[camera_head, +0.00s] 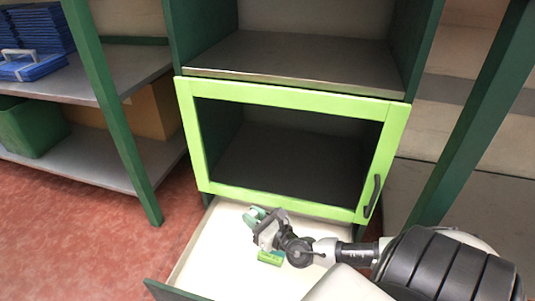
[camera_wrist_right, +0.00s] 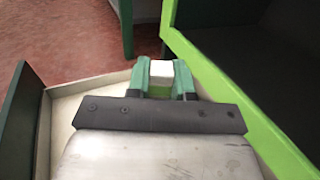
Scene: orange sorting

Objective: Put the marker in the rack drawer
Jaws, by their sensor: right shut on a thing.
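The rack drawer (camera_head: 215,245) is pulled open at the bottom of the green rack, with its pale inside showing. My right gripper (camera_head: 254,216) is over the open drawer, close below the green-framed door. In the wrist view the right gripper (camera_wrist_right: 160,75) is shut on a small white and green piece, the marker (camera_wrist_right: 161,69), whose white end shows between the green fingertips. A small bright green thing (camera_head: 270,257) shows in the drawer area beside my wrist; I cannot tell what it is. My left gripper is not in view.
The bright green door frame (camera_head: 290,97) with a black handle (camera_head: 372,196) is close above the drawer. A green post (camera_head: 470,120) stands at the right. Shelves at the left hold a green bin (camera_head: 32,128) and blue trays (camera_head: 40,28). Red floor is free at the lower left.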

